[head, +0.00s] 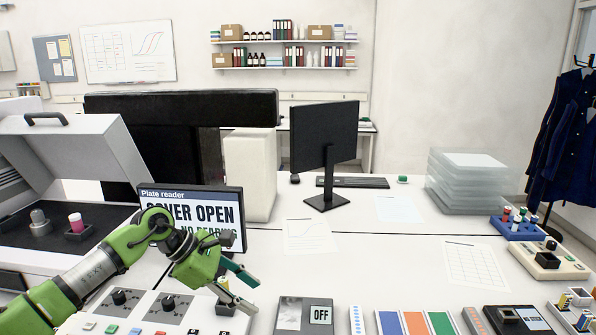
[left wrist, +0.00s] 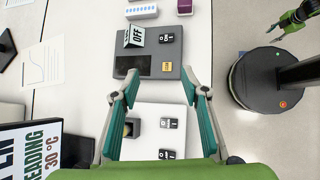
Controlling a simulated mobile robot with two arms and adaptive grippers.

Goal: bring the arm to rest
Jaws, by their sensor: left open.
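My left gripper (head: 255,297) reaches in from the left in the head view, over the front of the white bench. Its two fingers are spread and nothing is between them. In the left wrist view the open fingers (left wrist: 150,88) are above a white device with a small dark block and switches (left wrist: 167,123). A grey device with an OFF sign (left wrist: 150,52) lies just beyond the fingertips. A small part of my right gripper (left wrist: 275,26) shows at the top right of the left wrist view; its opening is too small to judge.
The plate reader (head: 95,145) stands at left with its lid raised; its screen (head: 215,215) reads COVER OPEN. A monitor (head: 323,138) and clear stacked trays (head: 465,185) stand farther back. Racks and small devices (head: 548,262) line the right side.

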